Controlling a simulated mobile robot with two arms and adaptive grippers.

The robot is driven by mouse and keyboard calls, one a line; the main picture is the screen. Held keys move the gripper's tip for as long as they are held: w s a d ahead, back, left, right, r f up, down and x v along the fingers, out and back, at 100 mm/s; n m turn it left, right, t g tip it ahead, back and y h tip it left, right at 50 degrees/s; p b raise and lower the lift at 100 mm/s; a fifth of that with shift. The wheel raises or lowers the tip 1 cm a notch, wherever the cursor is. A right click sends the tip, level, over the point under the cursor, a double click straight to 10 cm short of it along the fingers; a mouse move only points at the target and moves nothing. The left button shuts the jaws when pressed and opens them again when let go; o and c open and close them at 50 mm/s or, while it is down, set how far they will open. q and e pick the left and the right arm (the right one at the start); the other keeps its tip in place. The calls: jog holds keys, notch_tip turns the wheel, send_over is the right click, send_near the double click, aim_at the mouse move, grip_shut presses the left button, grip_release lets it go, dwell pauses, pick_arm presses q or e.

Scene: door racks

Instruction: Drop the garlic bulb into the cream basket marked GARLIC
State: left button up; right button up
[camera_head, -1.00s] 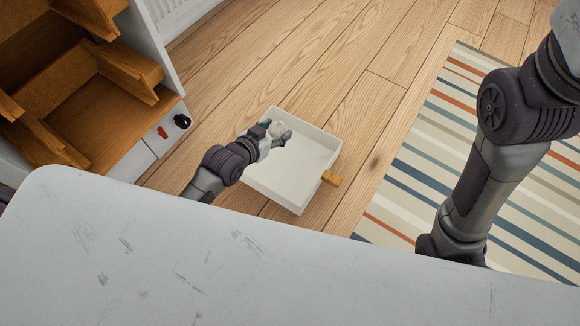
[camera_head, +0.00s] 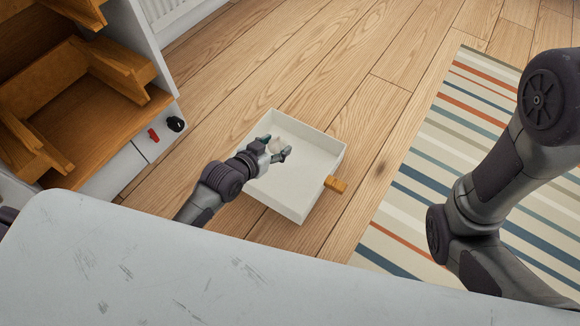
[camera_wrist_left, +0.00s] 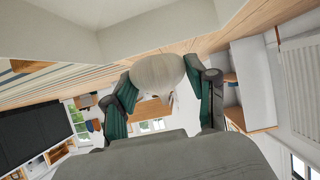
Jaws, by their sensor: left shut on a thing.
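The cream basket (camera_head: 315,205) is a shallow, open, square box on the wooden floor in the head view. An orange-brown tag (camera_head: 335,184) sticks out from its right side; no lettering is readable. My left gripper (camera_head: 274,152) is over the basket's upper left part, shut on the whitish garlic bulb (camera_head: 277,144). In the left wrist view the round bulb (camera_wrist_left: 158,72) sits between the green-padded fingers, and pale basket walls (camera_wrist_left: 150,25) fill the top. I cannot tell the bulb's exact height above the basket floor. My right gripper is out of view.
A wooden shelf unit (camera_head: 75,110) with red and black knobs stands at left. A grey-white surface (camera_head: 200,260) fills the foreground. A striped rug (camera_head: 440,170) lies at right, partly behind my right arm. Bare floor surrounds the basket.

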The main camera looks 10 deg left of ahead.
pick_arm(q)
jog(key=o, duration=1.2)
jog(key=shift+c, duration=0.2)
jog(key=shift+s+r, duration=0.1)
jog(key=v, duration=1.1)
jog(key=shift+s+r, duration=0.15)
jog(key=shift+s, duration=0.2)
jog(key=shift+a, duration=0.15)
